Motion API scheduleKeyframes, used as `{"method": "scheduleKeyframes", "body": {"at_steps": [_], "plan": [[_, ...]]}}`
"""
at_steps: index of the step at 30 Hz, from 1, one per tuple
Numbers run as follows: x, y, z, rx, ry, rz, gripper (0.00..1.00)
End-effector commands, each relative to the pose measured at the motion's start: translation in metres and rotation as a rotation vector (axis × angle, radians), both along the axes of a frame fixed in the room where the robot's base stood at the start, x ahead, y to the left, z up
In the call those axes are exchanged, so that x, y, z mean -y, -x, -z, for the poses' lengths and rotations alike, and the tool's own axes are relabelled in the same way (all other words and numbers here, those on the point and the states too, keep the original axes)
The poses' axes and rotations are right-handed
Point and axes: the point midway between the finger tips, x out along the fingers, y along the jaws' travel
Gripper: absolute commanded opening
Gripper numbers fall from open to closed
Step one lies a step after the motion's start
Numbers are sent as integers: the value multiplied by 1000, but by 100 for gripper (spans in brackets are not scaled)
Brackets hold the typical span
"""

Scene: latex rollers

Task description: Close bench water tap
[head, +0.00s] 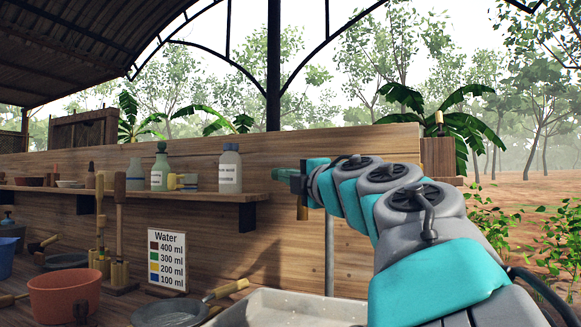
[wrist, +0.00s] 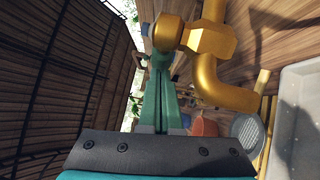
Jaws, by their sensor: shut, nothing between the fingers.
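The brass bench tap shows large in the wrist view (wrist: 215,45), with a round end at the left and a curved spout. In the head view only a small brass piece (head: 302,203) shows below my gripper, and my arm hides the rest. My gripper (head: 280,174) points left above the bench. In the wrist view its green fingers (wrist: 161,62) are shut and empty, with their tips right beside the tap's round end. I cannot tell whether they touch it. I cannot tell whether water is running.
A pale sink (head: 270,306) lies below the tap. A pan (head: 185,309), an orange pot (head: 64,295) and a water sign (head: 167,260) stand on the bench at the left. A shelf (head: 180,196) with bottles runs along the wooden wall behind.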

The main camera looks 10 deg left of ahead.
Motion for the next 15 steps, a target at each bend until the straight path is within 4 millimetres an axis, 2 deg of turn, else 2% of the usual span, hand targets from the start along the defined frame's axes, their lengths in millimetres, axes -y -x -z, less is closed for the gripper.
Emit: {"method": "scheduleKeyframes", "body": {"at_steps": [15], "plan": [[-4, -4, 1, -3, 0, 87, 0]]}}
